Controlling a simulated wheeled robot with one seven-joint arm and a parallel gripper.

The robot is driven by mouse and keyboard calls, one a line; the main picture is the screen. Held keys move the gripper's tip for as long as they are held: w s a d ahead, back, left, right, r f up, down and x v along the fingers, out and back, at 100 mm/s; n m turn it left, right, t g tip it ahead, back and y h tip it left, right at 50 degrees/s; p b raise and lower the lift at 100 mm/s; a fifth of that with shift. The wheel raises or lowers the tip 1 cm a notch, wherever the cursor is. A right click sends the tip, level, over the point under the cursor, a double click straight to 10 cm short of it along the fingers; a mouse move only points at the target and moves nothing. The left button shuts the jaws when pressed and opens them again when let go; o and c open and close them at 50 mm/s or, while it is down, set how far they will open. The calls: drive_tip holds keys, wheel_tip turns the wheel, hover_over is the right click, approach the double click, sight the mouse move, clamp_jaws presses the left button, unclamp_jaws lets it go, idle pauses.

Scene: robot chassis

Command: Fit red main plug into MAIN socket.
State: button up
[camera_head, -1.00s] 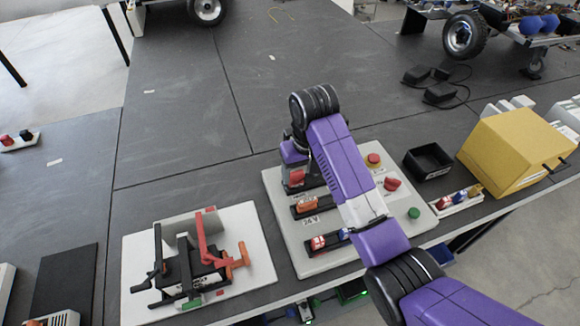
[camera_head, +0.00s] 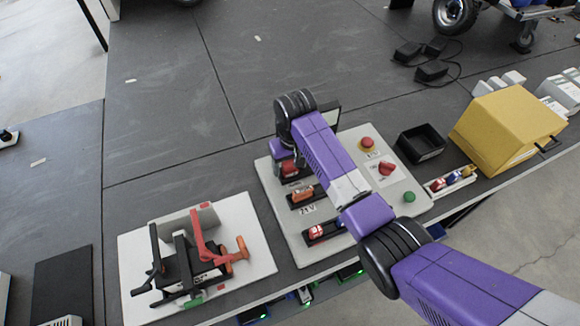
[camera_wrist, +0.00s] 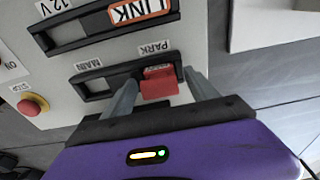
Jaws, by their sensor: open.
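The red main plug (camera_wrist: 160,84) sits at the PARK end of a black two-position holder on the light panel, in the wrist view. The MAIN socket (camera_wrist: 97,86) is the empty dark recess at the other, left end of the same holder. My gripper (camera_wrist: 160,77) is open, with one finger on each side of the red plug; whether either finger touches it I cannot tell. In the head view the red plug (camera_head: 290,170) shows just below my wrist, and my arm hides part of the holder.
An orange LINK plug (camera_wrist: 140,12) sits in the neighbouring holder. The panel bears a red stop button (camera_wrist: 33,105), a red knob (camera_head: 386,168) and a green button (camera_head: 409,197). A clamp fixture (camera_head: 190,260) stands left; a black tray (camera_head: 421,143) and yellow box (camera_head: 508,125) stand right.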

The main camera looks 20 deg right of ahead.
drive_tip(key=shift+f, duration=0.1)
clamp_jaws()
idle(0.4)
